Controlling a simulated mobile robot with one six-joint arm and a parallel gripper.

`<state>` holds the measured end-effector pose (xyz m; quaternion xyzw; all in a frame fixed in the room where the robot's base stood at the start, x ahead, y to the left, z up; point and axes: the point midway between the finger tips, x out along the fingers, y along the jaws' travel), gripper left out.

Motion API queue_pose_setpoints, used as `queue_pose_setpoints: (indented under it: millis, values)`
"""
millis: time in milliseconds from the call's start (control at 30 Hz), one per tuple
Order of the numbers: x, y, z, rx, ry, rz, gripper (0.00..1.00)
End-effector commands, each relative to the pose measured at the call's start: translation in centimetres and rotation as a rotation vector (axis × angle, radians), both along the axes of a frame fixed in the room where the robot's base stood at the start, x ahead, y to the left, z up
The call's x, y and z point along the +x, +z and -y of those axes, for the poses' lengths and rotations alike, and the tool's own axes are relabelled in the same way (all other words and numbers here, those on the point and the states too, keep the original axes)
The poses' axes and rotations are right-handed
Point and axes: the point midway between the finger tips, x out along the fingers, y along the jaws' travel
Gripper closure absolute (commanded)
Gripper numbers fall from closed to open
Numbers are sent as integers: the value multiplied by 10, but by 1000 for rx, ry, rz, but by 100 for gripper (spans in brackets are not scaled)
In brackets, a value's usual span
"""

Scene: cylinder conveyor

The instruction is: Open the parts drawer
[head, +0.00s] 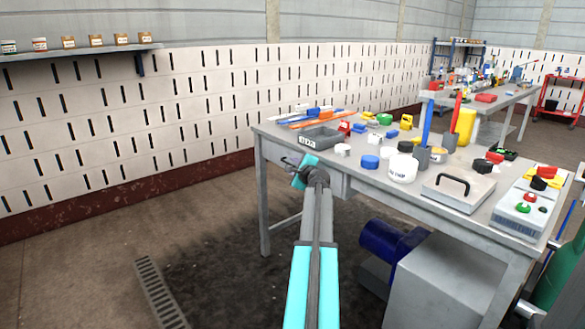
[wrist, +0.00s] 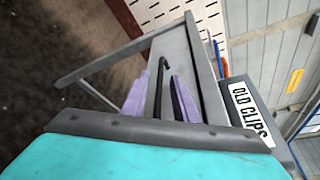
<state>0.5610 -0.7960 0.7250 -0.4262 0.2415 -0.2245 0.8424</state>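The parts drawer (head: 338,184) is a grey box under the left end of the workbench top, partly hidden by my arm in the head view. Its grey front (wrist: 178,50) fills the middle of the wrist view and looks shut. A dark bar handle (wrist: 163,62) stands on that front. My gripper (head: 298,176) is at the drawer front. In the wrist view, its two purple-grey fingers (wrist: 160,98) are apart, one on each side of the handle in the picture. I cannot tell whether they touch it.
The workbench top (head: 440,200) carries many loose parts and a grey bin (head: 322,138), whose label reads "OLD CLIPS" in the wrist view (wrist: 250,115). A table leg (head: 262,205) stands left of the drawer. A grey cabinet (head: 445,280) and blue cylinder (head: 385,238) stand below. Floor at left is clear.

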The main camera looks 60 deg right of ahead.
Motion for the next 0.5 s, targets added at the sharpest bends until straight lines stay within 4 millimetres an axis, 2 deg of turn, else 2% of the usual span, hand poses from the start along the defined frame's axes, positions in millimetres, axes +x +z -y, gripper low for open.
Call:
queue_pose_setpoints:
  millis: [333, 467, 500]
  values:
    - [1, 0, 1, 1, 0, 1, 75]
    - [1, 0, 1, 1, 0, 1, 97]
    - [1, 0, 1, 1, 0, 1, 100]
